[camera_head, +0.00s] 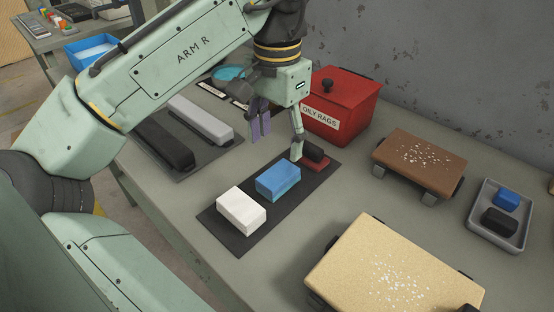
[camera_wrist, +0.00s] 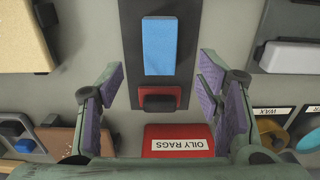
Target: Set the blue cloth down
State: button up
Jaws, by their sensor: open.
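A blue cloth-like block (camera_head: 278,180) lies on a dark mat (camera_head: 238,240), between a white block and a red piece with a black top. In the wrist view the blue block (camera_wrist: 158,47) lies flat on the mat, ahead of the fingers and apart from them. My gripper (camera_head: 279,148) is open and empty above the far end of the mat, near the red piece. In the wrist view its two fingers (camera_wrist: 160,80) stand wide apart, with nothing between them but the mat and red piece below.
A red bin marked OILY RAGS (camera_head: 340,105) stands behind the mat. A white block (camera_head: 241,210) and the red piece (camera_head: 314,162) share the mat. A brown board (camera_head: 420,165), a tan board (camera_head: 390,260) and a grey tray (camera_head: 484,232) with small blocks lie to the right.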

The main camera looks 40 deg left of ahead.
jog(key=shift+r, duration=1.45)
